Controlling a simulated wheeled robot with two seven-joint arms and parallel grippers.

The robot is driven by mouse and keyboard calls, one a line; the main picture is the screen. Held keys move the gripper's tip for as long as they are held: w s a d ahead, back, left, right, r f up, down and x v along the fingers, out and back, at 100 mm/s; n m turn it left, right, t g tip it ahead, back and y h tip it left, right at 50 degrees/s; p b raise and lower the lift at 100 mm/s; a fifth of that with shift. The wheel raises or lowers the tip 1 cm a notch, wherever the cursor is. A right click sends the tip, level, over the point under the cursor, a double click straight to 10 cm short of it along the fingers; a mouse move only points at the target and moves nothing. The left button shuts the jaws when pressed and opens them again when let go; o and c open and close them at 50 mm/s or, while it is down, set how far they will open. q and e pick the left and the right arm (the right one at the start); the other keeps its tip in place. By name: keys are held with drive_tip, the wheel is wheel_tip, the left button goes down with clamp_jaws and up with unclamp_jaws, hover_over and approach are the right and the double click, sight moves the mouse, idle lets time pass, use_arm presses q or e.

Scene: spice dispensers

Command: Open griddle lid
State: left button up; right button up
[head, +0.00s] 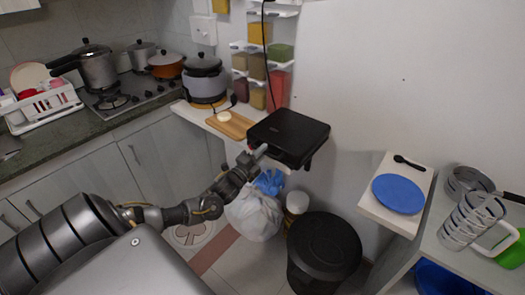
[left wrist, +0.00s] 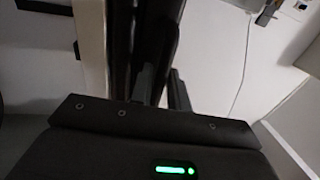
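The black griddle (head: 290,130) sits at the right end of a narrow wall shelf in the head view, with its lid (head: 288,127) down. My left gripper (head: 258,153) is at the griddle's front left edge, close to or touching it. In the left wrist view a dark upright shape (left wrist: 125,45), apparently the griddle's side, stands very near, above my gripper's dark body with its green light. My right gripper is not in view.
A wooden board (head: 230,124) and a grey cooker (head: 205,82) stand left of the griddle on the shelf (head: 190,113). Spice dispensers (head: 258,66) hang above. A white bag (head: 256,216) and a black bin (head: 323,250) stand below. A blue plate (head: 398,194) lies on the right.

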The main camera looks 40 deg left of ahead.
use_arm(q)
drive_tip(key=shift+w, duration=0.25)
clamp_jaws()
drive_tip(key=shift+r, duration=0.15)
